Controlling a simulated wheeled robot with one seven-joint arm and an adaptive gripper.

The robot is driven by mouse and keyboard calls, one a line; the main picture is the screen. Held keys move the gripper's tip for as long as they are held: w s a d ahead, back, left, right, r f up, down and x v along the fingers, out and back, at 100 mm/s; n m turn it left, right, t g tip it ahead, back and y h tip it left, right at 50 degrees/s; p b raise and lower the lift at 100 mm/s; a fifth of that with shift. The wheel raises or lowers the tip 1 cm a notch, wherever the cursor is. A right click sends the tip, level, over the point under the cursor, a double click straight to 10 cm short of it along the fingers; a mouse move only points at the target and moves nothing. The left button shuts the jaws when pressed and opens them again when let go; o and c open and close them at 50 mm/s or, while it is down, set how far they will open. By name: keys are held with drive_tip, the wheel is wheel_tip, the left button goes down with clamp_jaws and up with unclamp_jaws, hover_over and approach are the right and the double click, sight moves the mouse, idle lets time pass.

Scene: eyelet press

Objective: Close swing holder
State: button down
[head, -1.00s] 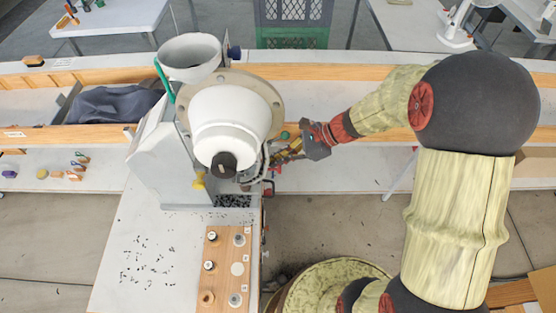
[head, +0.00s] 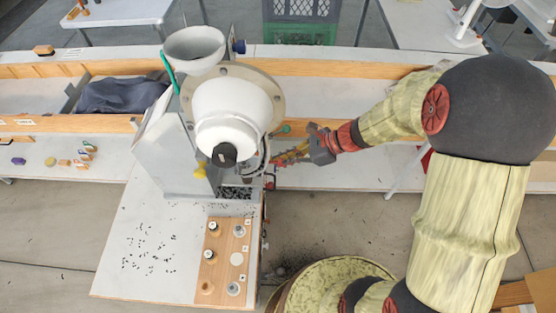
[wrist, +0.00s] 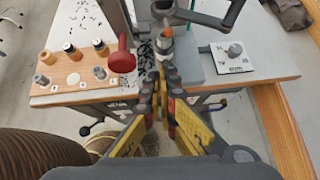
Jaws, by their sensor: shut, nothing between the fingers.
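The eyelet press has a white rounded head (head: 232,104) with a dark knob at its front, standing on the worktable. My gripper (head: 281,159) is at the right side of the press, low beside its working area. In the wrist view my gripper (wrist: 163,82) is shut and empty, its fingers pointing at the press. A red ball-ended lever (wrist: 122,62) is just left of the fingertips. A metal post with an orange ring (wrist: 167,33) is just beyond them. I cannot tell which part is the swing holder, or whether the fingers touch it.
A wooden board (head: 218,276) with knobs and dies lies at the table's front right. Small dark eyelets (head: 150,248) are scattered on the tabletop. A white plate with a knob (wrist: 233,57) is right of the press in the wrist view.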

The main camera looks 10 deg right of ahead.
drive_tip(key=p+v, duration=0.1)
drive_tip(key=v, duration=0.9)
drive_tip(key=shift+s+d, duration=0.15)
drive_tip(key=shift+s, duration=0.25)
drive_tip(key=s+d+f+n+g+h+b, duration=0.15)
drive_tip(key=s+d+n+h, duration=0.3)
drive_tip(key=s+n, duration=0.55)
drive_tip(key=s+a+r+n+t+h+b, duration=0.2)
drive_tip(key=s+r+n+t+h+b, duration=0.2)
drive_tip(key=r+n, duration=0.5)
drive_tip(key=shift+n+h+b, duration=0.55)
drive_tip(key=shift+n+b, duration=0.45)
drive_tip(key=shift+b, duration=0.2)
drive_tip(key=shift+r+t, duration=0.1)
drive_tip(key=shift+t, duration=0.15)
